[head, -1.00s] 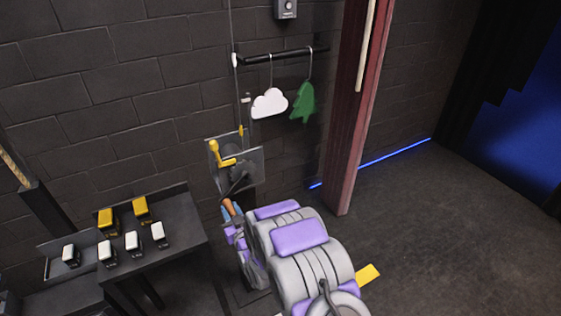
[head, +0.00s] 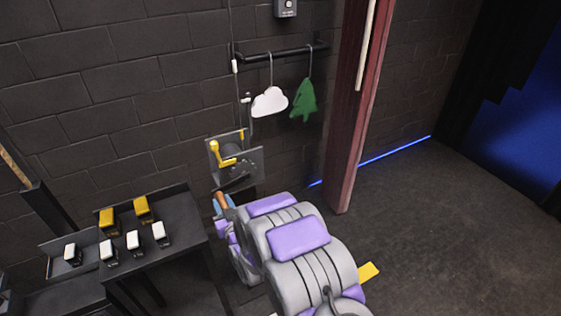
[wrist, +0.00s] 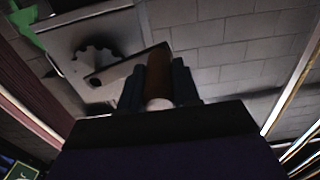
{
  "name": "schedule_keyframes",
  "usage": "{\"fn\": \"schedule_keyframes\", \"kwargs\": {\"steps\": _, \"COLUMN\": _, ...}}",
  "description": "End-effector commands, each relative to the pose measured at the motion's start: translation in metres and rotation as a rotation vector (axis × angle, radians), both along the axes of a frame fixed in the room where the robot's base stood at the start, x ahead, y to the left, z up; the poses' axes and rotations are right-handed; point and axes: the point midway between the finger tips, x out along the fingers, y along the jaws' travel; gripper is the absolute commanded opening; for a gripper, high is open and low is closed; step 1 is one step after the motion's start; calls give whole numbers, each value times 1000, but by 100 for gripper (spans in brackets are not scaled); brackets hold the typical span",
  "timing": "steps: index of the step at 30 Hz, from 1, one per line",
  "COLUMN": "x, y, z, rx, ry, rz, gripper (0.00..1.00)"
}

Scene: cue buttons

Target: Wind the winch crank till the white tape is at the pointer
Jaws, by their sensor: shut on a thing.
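The winch (head: 238,158) is a grey plate with a dark drum on the brick wall. Its crank has a brown-orange handle (head: 221,200) low on the left. My gripper (wrist: 159,88) is shut around this handle (wrist: 159,72), one blue-grey finger on each side; the crank arm (wrist: 118,72) shows in the wrist view. In the head view my arm hides part of the gripper. The white tape (head: 235,66) is on the thin vertical line above the winch. A small pale piece (head: 246,98) beside the line, lower down, may be the pointer; I cannot tell for sure.
A white cloud (head: 269,102) and a green tree (head: 304,99) hang from a black bar (head: 285,53). A red-brown post (head: 352,130) stands to the right. A dark table (head: 180,225) with yellow and white buttons is at the left. Open floor (head: 440,230) lies right.

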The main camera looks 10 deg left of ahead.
Motion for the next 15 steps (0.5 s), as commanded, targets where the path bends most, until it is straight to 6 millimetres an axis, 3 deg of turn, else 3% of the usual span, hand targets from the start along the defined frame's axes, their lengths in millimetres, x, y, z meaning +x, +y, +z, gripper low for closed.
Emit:
{"fn": "schedule_keyframes", "kwargs": {"steps": 9, "x": -3, "y": 2, "z": 45, "rx": 2, "ry": -5, "rz": 9, "gripper": 1}}
{"fn": "schedule_keyframes", "kwargs": {"steps": 15, "x": -3, "y": 1, "z": 47, "rx": 1, "ry": -3, "rz": 9, "gripper": 1}}
